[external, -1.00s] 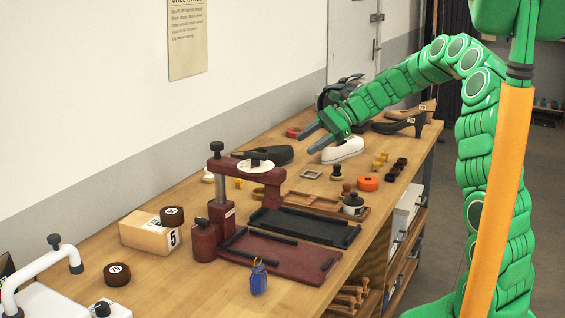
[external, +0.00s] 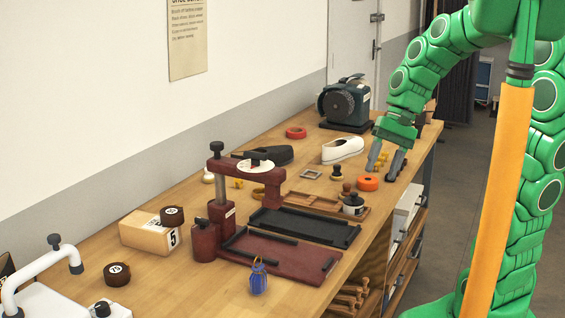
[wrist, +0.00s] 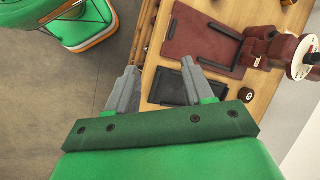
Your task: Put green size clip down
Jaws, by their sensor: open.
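I cannot make out a green size clip in either view. Small yellow clips (external: 383,157) sit just behind the fingers, partly covered. The small dark pieces near them are hidden by the gripper.
A white shoe (external: 342,150) stands left of the gripper, with a grinder (external: 345,103) behind. A maroon press (external: 222,205), a black tray (external: 305,227) and a blue-bodied tag (external: 258,277) are nearer.

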